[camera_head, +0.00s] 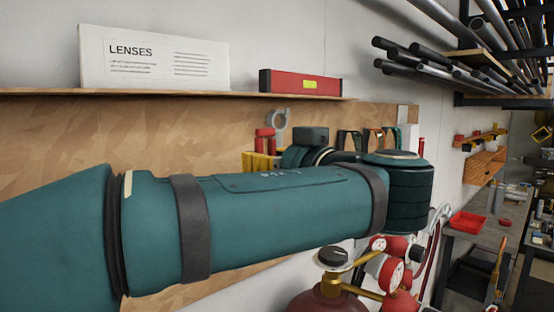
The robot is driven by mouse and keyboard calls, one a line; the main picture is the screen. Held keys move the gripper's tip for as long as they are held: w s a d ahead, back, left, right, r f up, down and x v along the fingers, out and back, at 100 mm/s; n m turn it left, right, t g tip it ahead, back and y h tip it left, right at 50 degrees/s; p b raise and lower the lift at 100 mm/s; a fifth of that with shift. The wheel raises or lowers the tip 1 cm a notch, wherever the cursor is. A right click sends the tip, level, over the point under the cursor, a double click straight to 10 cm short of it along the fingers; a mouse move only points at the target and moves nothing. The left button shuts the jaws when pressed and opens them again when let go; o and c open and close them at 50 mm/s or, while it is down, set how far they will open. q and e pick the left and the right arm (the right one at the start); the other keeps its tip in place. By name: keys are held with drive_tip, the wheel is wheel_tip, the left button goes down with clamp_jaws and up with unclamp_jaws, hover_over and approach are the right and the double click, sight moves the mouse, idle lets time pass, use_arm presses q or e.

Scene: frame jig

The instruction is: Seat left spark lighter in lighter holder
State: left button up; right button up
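My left arm, teal with dark bands, comes in from the left and crosses the middle of the view to a joint at the right. Part of it shows again behind, close to the wall. My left gripper cannot be made out; the arm hides the area behind it. My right gripper is not in view. Red-handled tools (265,137) stand at a yellow holder (260,161) on the wood panel. A grey ring-shaped piece (278,122) is beside them. I cannot tell which of these is the left spark lighter or the lighter holder.
A shelf (200,93) bears a LENSES box (154,58) and a red case (300,83). Small loops (373,139) hang right of the holder. A red tank (330,299) with gauges (391,274) stands below the arm. Pipes (440,65) jut out at upper right.

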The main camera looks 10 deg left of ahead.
use_arm(q)
drive_tip(key=shift+f+b+x, duration=0.1)
drive_tip(key=shift+b+x, duration=0.1)
drive_tip(key=shift+x, duration=1.6)
drive_tip(key=shift+f+b+x, duration=0.15)
drive_tip(key=shift+x, duration=1.65)
drive_tip(key=shift+d, duration=0.15)
